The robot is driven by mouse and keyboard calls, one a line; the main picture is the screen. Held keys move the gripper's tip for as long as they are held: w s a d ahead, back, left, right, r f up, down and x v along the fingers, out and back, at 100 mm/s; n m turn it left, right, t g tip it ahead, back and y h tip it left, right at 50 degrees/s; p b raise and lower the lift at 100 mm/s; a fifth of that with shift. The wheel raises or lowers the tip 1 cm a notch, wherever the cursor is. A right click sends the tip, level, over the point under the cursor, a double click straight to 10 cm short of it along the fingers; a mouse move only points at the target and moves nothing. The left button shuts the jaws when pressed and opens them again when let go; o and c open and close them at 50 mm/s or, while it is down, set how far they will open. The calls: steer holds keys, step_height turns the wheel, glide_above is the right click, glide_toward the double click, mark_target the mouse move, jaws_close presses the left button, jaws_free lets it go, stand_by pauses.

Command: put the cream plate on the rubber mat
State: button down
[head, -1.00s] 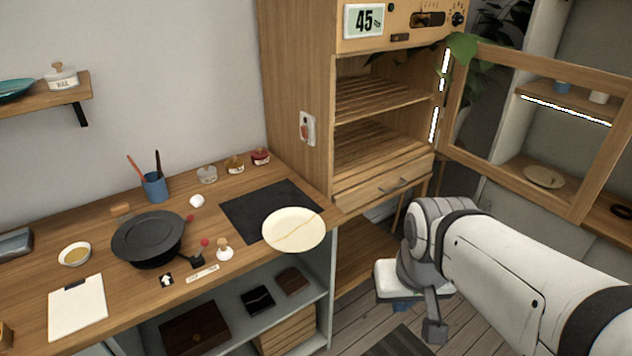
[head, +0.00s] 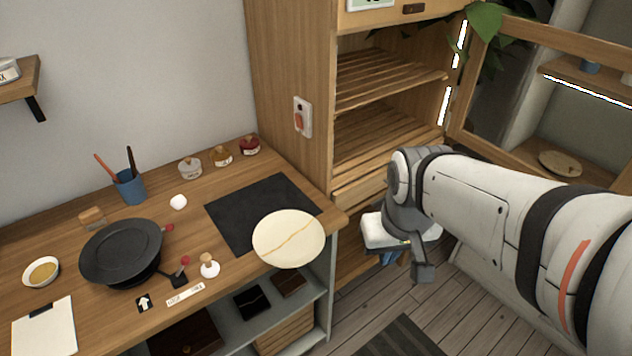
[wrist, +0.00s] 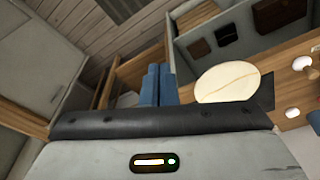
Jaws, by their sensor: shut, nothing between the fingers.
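The cream plate (head: 289,240) is round with a thin gold seam across it. It lies at the front right edge of the wooden bench, overlapping the front right part of the black rubber mat (head: 238,223) in the picture and reaching past the bench edge. I cannot tell how much of it rests on the mat. The plate also shows in the wrist view (wrist: 228,82), right of my gripper (wrist: 150,84). My gripper's blue fingers are shut and empty, pointing away from the wrist camera. In the head view my gripper (head: 388,258) is mostly hidden behind my wrist, right of the plate and apart from it.
A dark pan (head: 118,252), a blue pen cup (head: 130,187) and small jars (head: 222,156) stand on the bench (head: 65,232). A tall wooden cabinet (head: 290,90) rises behind the plate. Its glass door stands open at right.

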steer(key=w+a+f+n+g+p, duration=0.2)
steer(key=w+a+f+n, duration=0.4)
steer(key=w, duration=0.3)
steer(key=w+a+f+p, duration=0.1)
steer(key=w+a+f, duration=0.2)
steer(key=f, duration=0.6)
steer(key=shift+a+f, duration=0.2)
steer(key=shift+a, duration=0.3)
